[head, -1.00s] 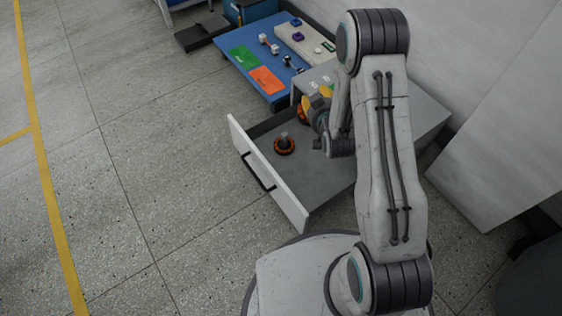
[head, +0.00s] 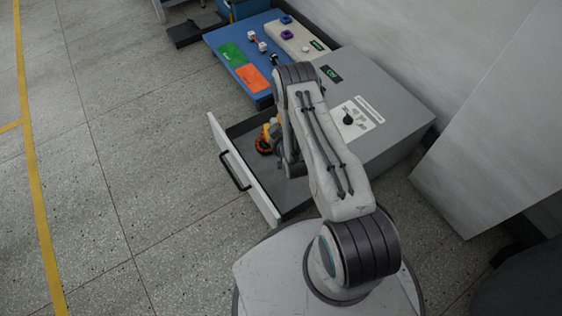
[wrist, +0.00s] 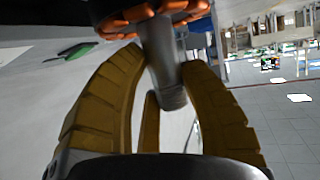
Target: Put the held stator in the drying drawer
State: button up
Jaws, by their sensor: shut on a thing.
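The stator (head: 263,146), an orange-toothed ring, shows in the head view inside the open drawer, partly hidden by my gripper. In the wrist view its orange and dark ring (wrist: 120,20) is at the top, with its grey shaft (wrist: 162,60) between the yellow fingers. My gripper (head: 271,131) is shut on the shaft. I cannot tell whether the ring touches the drawer floor. The drying drawer (head: 243,172) is pulled out from its grey cabinet (head: 385,90), its white front with a dark handle at the left.
A blue platform (head: 222,38) with green and orange patches and small parts stands behind the drawer. A pale tray (head: 299,38) lies on it. The cabinet top carries a dark knob (head: 348,119). Floor left of the drawer is clear.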

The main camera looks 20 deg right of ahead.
jog(key=w+d+f+b, duration=0.1)
jog(key=d+f+b, duration=0.1)
jog(key=f, duration=0.7)
jog(key=w+d+f+h+b, duration=0.1)
jog(key=d+f+b, duration=0.1)
jog(key=f+b, duration=0.3)
notch_tip(320, 180, down, 5)
jog(key=shift+w+d+r+m, duration=0.1)
jog(key=shift+w+d+m, duration=0.1)
jog(key=shift+d+m, duration=0.1)
notch_tip(320, 180, down, 4)
jog(key=b, duration=0.3)
jog(key=shift+b, duration=0.35)
